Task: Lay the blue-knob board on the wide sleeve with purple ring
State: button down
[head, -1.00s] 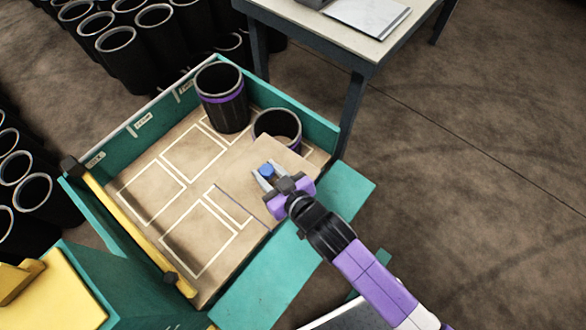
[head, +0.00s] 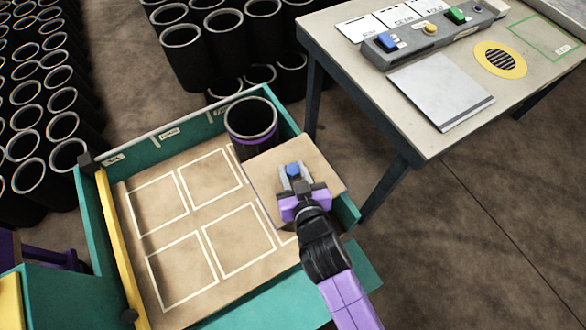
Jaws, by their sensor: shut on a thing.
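The black sleeve with a purple ring (head: 250,139) stands upright at the back right corner of the teal-walled tray (head: 352,214), its open top facing up. My gripper (head: 294,177) is shut on the blue knob (head: 292,169) of a flat tan board (head: 325,178). The board is held roughly level, in front of and to the right of the sleeve in the head view. Its back left corner overlaps the sleeve's lower front in the picture; I cannot tell whether they touch. The second sleeve is hidden, apparently behind the board.
The tray floor (head: 160,228) has white outlined squares, empty at left. A yellow bar (head: 119,250) runs along its left side. A worktable (head: 400,112) with a grey plate (head: 440,88) and a button panel (head: 430,33) stands at the back right. Many black sleeves (head: 185,60) stand behind and left.

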jog(key=shift+a+f+b, duration=0.1)
jog(key=shift+f+b, duration=2.45)
jog(key=shift+f, duration=0.45)
jog(key=shift+f+b, duration=0.5)
jog(key=shift+f, duration=0.1)
jog(key=c, duration=1.1)
grip_release()
jog(key=shift+o, duration=0.9)
jog(key=shift+s, duration=0.1)
